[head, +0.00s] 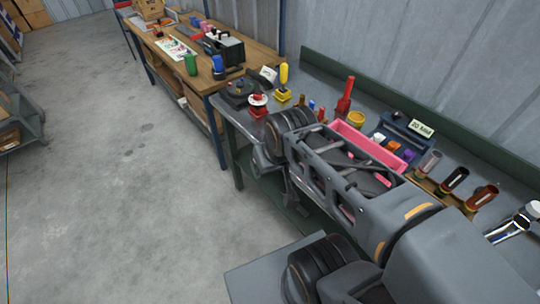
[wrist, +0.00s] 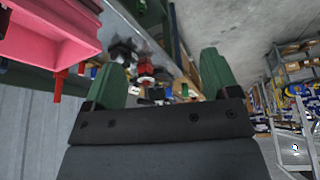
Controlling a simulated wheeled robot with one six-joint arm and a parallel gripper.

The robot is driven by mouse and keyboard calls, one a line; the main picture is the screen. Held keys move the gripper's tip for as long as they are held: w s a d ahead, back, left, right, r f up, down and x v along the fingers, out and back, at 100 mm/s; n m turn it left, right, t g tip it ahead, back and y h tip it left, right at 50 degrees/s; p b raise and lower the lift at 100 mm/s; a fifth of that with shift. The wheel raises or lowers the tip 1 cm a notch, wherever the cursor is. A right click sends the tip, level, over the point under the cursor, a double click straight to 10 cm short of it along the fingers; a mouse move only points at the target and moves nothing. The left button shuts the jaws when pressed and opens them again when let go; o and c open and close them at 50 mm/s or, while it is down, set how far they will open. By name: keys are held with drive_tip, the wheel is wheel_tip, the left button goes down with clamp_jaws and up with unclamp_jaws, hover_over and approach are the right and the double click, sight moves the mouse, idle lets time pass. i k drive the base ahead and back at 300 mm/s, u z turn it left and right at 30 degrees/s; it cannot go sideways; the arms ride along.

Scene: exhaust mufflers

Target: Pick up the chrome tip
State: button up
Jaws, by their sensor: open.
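A shiny silver tip, which looks like the chrome tip (head: 514,224), is at the right edge of the bench in the head view, partly cut off by the frame. It stands in a row with a grey tip (head: 428,163), a black tip (head: 453,181) and a copper-brown tip (head: 481,197). My gripper (wrist: 162,82) shows in the wrist view with its two green fingers spread apart and nothing between them. In the head view my arm covers the front of the bench, and the fingers cannot be made out there. The chrome tip is not seen in the wrist view.
A pink tray (head: 366,146) lies behind my arm; it also shows close by in the wrist view (wrist: 55,32). A blue holder (head: 394,139), yellow cup (head: 356,119) and red tool (head: 345,98) stand nearby. A wooden bench (head: 203,62) adjoins.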

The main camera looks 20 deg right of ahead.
sight(518, 224)
drive_tip(key=k, duration=1)
drive_tip(key=u, duration=1.25)
drive_tip(key=i, duration=0.85)
drive_tip(key=z, duration=4.15)
drive_tip(key=i, duration=0.5)
drive_tip(key=z, duration=0.05)
